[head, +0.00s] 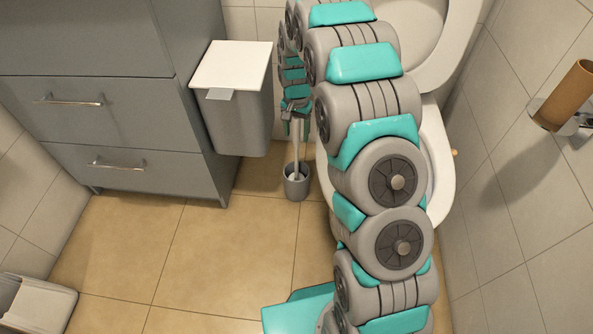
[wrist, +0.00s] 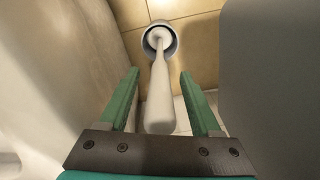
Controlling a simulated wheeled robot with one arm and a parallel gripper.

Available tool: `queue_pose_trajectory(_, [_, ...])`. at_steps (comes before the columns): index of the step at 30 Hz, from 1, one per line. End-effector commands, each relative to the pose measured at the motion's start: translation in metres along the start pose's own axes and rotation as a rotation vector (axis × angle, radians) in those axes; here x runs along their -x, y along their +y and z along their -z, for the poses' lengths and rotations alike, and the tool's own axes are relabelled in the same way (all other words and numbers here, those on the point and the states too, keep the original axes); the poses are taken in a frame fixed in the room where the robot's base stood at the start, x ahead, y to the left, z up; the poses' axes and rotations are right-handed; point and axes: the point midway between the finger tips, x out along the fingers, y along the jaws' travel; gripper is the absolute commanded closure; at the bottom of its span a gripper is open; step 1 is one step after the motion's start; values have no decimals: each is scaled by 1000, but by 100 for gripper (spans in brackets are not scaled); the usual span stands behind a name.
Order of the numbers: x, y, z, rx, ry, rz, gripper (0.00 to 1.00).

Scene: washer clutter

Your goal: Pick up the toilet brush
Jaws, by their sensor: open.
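The toilet brush (wrist: 159,95) is white and stands upright in a small round grey holder (head: 296,186) on the floor, between the bin and the toilet. In the wrist view its handle rises toward the camera, and its end lies between my two green fingers. My gripper (wrist: 160,100) is open, with a finger on each side of the handle and a visible gap on both sides. In the head view my gripper (head: 296,128) is above the holder, with the top of the handle partly hidden by it. The brush head is hidden in the holder.
A grey bin with a white lid (head: 231,66) stands close on the left of the brush. The white toilet (head: 437,150) is close on the right, partly hidden by my arm. A grey drawer cabinet (head: 100,90) stands farther left. Tiled floor (head: 200,250) is clear in front.

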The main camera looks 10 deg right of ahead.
Motion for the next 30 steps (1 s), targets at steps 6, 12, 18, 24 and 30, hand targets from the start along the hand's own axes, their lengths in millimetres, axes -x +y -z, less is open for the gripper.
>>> queue_pose_trajectory(6, [-15, 0, 0, 0, 0, 0, 35])
queue_pose_trajectory(12, [-14, 0, 0, 0, 1, 0, 43])
queue_pose_trajectory(18, [-14, 0, 0, 1, 1, 0, 66])
queue_pose_trajectory(24, [-14, 0, 0, 1, 1, 0, 88])
queue_pose_trajectory(30, [-15, 0, 0, 1, 1, 0, 100])
